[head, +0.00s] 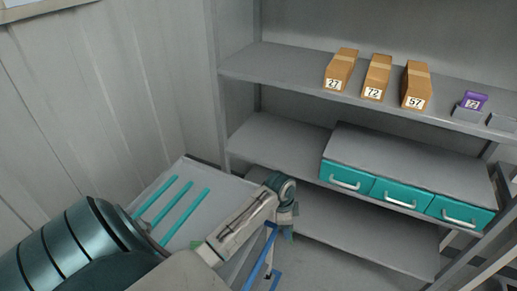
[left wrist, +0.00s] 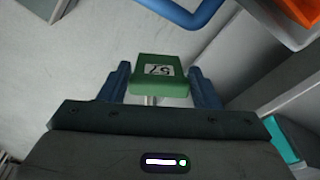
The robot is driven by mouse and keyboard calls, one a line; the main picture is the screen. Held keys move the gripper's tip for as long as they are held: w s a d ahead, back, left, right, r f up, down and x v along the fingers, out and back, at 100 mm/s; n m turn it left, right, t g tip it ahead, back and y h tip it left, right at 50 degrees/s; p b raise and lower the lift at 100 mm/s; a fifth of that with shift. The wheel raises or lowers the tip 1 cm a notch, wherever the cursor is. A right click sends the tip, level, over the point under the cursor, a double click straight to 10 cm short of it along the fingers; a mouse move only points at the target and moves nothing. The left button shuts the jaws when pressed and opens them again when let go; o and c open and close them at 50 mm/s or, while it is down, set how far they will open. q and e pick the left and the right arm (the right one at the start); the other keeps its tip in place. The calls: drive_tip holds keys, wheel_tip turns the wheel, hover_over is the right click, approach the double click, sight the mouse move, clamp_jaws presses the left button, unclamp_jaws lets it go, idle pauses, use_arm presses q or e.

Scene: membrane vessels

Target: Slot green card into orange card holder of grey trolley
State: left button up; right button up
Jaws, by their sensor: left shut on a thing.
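In the left wrist view, the green card (left wrist: 160,75) with a white label reading 57 is held between the blue fingers of my left gripper (left wrist: 160,80), which is shut on it. An orange part (left wrist: 300,10), seemingly the orange card holder, shows at the top right corner, cut off by the frame, apart from the card. The grey trolley (head: 232,190) with teal stripes on top stands at lower centre-left in the head view, partly behind my left arm. There I cannot make out the left gripper, the card or the holder. My right gripper is in neither view.
A blue tube (left wrist: 190,15) crosses beyond the card, above it in the left wrist view. In the head view, a grey shelf (head: 270,60) carries several cartons (head: 378,78) and a purple card (head: 473,101). Teal drawers (head: 400,194) sit below. A ribbed wall (head: 100,100) stands at left.

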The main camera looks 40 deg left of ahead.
use_arm(q)
drive_tip(key=w+a+r+m+g+y+p, duration=0.15)
drive_tip(key=a+r, duration=0.25)
drive_tip(key=a, duration=0.4)
drive_tip(key=w+a+r+m+p, duration=0.25)
drive_tip(key=a+r, duration=0.25)
drive_tip(key=a, duration=0.3)
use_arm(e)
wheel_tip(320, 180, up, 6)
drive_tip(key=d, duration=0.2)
use_arm(q)
drive_tip(key=shift+m, duration=0.4)
drive_tip(key=f+b, duration=0.1)
drive_tip(key=b, duration=0.1)
drive_tip(key=f+b, duration=0.1)
drive_tip(key=f, duration=0.1)
drive_tip(key=f+b, duration=0.2)
drive_tip(key=shift+w+f+b, duration=0.2)
drive_tip(key=shift+w+b, duration=0.15)
drive_tip(key=shift+w, duration=0.05)
wheel_tip(320, 180, down, 3)
drive_tip(key=b, duration=0.3)
drive_tip(key=shift+f, duration=0.45)
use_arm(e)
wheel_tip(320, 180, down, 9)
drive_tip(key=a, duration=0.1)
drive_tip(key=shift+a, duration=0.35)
